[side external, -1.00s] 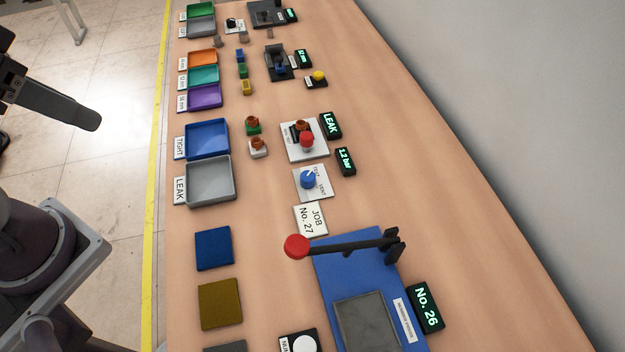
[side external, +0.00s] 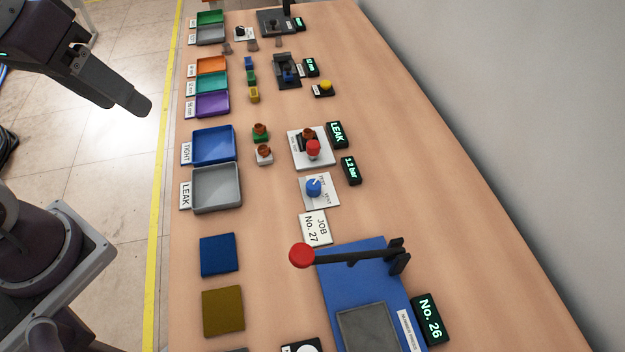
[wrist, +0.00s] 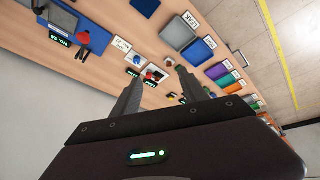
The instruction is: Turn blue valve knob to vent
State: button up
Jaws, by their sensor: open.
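The blue valve knob (side external: 314,187) sits on a white plate (side external: 333,204) marked TEST and VENT, in the middle of the bench. A pale mark on the knob appears to point up and right, toward the TEST lettering; it is too small to be certain. The knob also shows small in the wrist view (wrist: 137,58). A display reading 1.2 bar (side external: 351,171) lies right of the plate. My gripper (side external: 138,105) is off the bench's left edge in the side view, well away from the knob. In the wrist view (wrist: 162,70) its two fingers are apart with nothing held.
Above the knob is a plate with a red button (side external: 313,148) and a LEAK display (side external: 338,134). Below it are the JOB No. 27 card (side external: 316,229) and a blue press with a red-ended lever (side external: 301,255). Grey (side external: 217,207) and blue (side external: 214,163) trays stand left.

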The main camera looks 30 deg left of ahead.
jog(key=w+d+f+n+g+h, duration=0.1)
jog(key=w+d+f+n, duration=0.1)
jog(key=w, duration=0.3)
jog(key=w+d+f+n+g, duration=0.1)
jog(key=w+d+f+n, duration=0.15)
jog(key=w, duration=0.25)
jog(key=n+g+h, duration=0.3)
jog(key=n, duration=0.9)
send_over(313, 184)
jog(key=a, duration=0.3)
notch_tip(313, 184, down, 21)
jog(key=x, duration=0.5)
jog(key=shift+f, duration=0.4)
jog(key=shift+d+f, duration=0.25)
jog(key=shift+f, duration=0.3)
grip_shut()
